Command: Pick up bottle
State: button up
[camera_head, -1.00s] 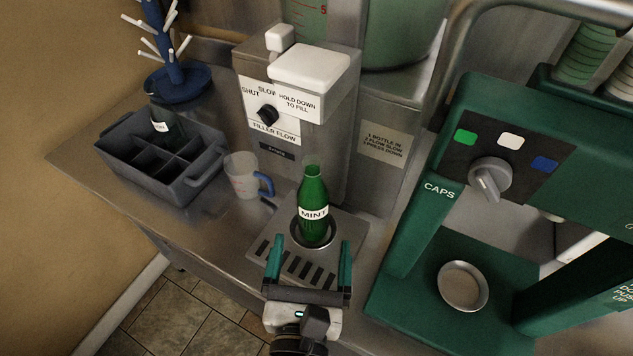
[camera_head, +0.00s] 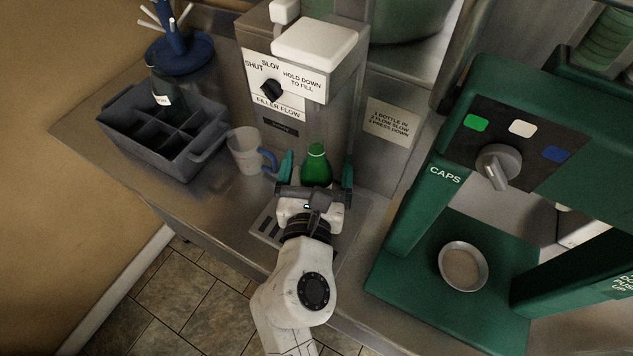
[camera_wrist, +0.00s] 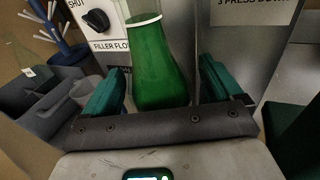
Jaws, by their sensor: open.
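The green bottle (camera_head: 316,167) stands upright at the filler; in the head view only its neck and shoulder show above my gripper, and its label and base are hidden. My gripper (camera_head: 318,170) is open, with one teal finger on each side of the bottle. In the wrist view the bottle (camera_wrist: 160,65) rises between the two fingers of my gripper (camera_wrist: 160,92), with a gap on both sides. The bottle's lower part is hidden behind the gripper's dark crossbar.
The filler (camera_head: 300,60) stands right behind the bottle. A measuring jug (camera_head: 247,152) with a blue handle is close on the left, beside a grey divided crate (camera_head: 205,158) holding a dark bottle (camera_head: 160,90). A green capping machine (camera_head: 415,215) stands on the right.

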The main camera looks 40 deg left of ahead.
jog(key=shift+w+a, duration=0.3)
jog(key=shift+w, duration=0.05)
jog(key=shift+f, duration=0.1)
jog(key=c, duration=1.5)
jog(key=shift+c, duration=0.7)
jog(key=shift+r, duration=0.25)
